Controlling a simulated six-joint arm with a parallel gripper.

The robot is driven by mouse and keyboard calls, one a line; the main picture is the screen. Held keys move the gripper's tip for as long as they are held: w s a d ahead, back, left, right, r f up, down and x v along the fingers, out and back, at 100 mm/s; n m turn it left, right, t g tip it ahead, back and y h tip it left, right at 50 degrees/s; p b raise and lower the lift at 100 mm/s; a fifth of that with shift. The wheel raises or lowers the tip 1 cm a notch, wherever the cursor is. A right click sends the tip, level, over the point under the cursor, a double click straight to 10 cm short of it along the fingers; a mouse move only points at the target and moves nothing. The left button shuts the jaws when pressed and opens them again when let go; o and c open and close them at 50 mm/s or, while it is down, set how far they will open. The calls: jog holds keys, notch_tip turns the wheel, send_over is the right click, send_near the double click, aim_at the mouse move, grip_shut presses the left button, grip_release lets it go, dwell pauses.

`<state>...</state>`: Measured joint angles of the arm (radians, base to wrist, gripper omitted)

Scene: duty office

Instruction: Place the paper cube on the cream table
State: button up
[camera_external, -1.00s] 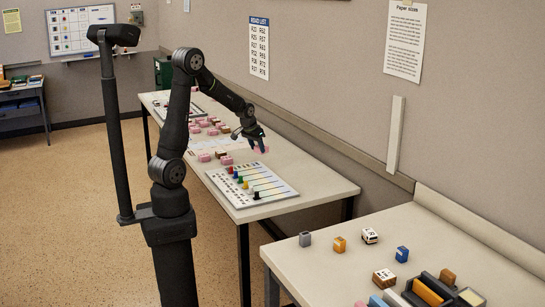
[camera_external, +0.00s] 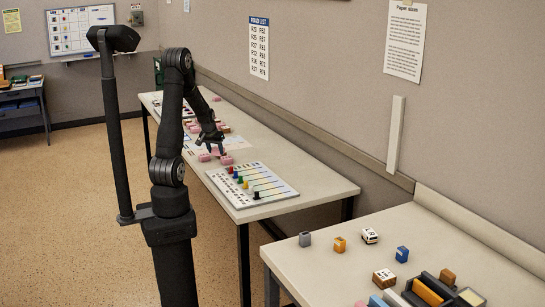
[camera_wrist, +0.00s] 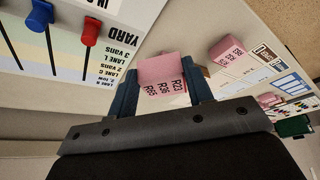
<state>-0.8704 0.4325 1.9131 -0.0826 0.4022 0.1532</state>
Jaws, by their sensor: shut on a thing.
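My gripper (camera_wrist: 164,92) is shut on a pink block (camera_wrist: 160,70) with rows of R-number labels on its face. The block sits between the two fingers in the wrist view. In the camera_external view my gripper (camera_external: 214,148) is low over the long cream table (camera_external: 312,178), near other pink blocks (camera_external: 226,160). I cannot tell there whether the held block touches the table. No object is plainly marked as the paper cube. The nearer cream table (camera_external: 345,280) stands at the lower right.
A lane board (camera_external: 240,195) with coloured pegs lies in front of my gripper. In the wrist view, another labelled pink block (camera_wrist: 228,48) stands close by. The long table's front right corner is bare.

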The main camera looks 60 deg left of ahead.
jog(key=s+a+f, duration=0.1)
jog(key=a, duration=0.1)
jog(key=a+f, duration=0.1)
jog(key=a, duration=0.1)
jog(key=s+a+f, duration=0.1)
jog(key=a+f, duration=0.1)
jog(key=shift+s+a, duration=0.15)
jog(key=shift+s, duration=0.2)
jog(key=shift+f, duration=2.05)
jog(key=shift+f, duration=0.15)
jog(key=o, duration=1)
jog(key=shift+s+r, duration=0.1)
jog(key=shift+r, duration=0.45)
jog(key=v, duration=1.1)
